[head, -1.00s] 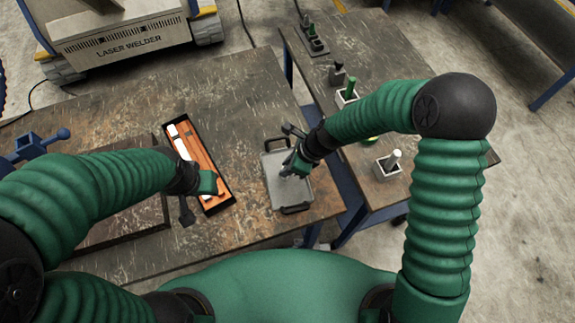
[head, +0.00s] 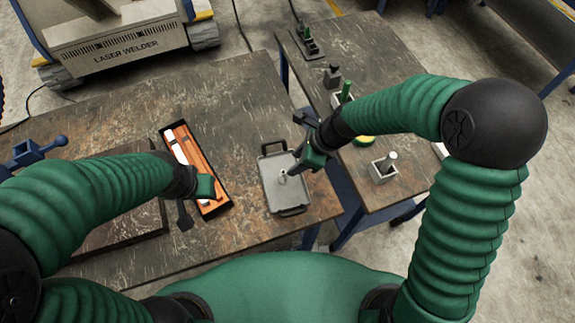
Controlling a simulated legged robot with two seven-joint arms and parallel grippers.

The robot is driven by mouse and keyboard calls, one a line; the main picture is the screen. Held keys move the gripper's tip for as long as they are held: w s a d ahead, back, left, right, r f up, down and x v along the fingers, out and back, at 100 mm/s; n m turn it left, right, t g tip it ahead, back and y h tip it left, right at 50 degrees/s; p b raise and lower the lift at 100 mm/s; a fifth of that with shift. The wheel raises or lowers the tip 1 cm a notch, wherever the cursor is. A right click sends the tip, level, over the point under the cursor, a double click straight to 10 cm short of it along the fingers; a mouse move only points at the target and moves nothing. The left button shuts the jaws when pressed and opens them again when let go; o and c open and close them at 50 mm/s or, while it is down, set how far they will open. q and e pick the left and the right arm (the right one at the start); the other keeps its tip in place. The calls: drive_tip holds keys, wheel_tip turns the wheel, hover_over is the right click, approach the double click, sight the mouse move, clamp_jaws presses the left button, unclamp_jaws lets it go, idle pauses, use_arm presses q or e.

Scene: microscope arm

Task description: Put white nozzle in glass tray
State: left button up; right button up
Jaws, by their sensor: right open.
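The glass tray (head: 272,196), a grey shallow tray with dark handles at both ends, lies on the near table. A small pale piece (head: 283,179), which looks like the white nozzle, is inside the tray toward its right side. My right gripper (head: 297,150) is open at the tray's right edge. One fingertip is close to the pale piece; I cannot tell whether they touch. My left gripper (head: 194,202) hangs over the lower part of an orange case, with its fingers apart and nothing seen between them.
The open orange case (head: 204,165) with a white tool lies left of the tray. A square holder with a pale cylinder (head: 389,161), a green-topped piece (head: 346,91) and dark fixtures stand on the right table (head: 390,55). A blue vise (head: 35,150) is at far left.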

drive_tip(key=s+d+r+n+h, duration=0.2)
drive_tip(key=s+d+n, duration=0.3)
drive_tip(key=n, duration=0.5)
drive_tip(key=s+d+r+n+t+h, duration=0.1)
drive_tip(key=s+d+r+n+h, duration=0.1)
drive_tip(key=s+d+n, duration=0.4)
drive_tip(key=d+n, duration=0.4)
drive_tip(key=n, duration=0.1)
drive_tip(key=shift+d+r+h, duration=0.3)
drive_tip(key=shift+h, duration=0.1)
drive_tip(key=shift+w, duration=0.3)
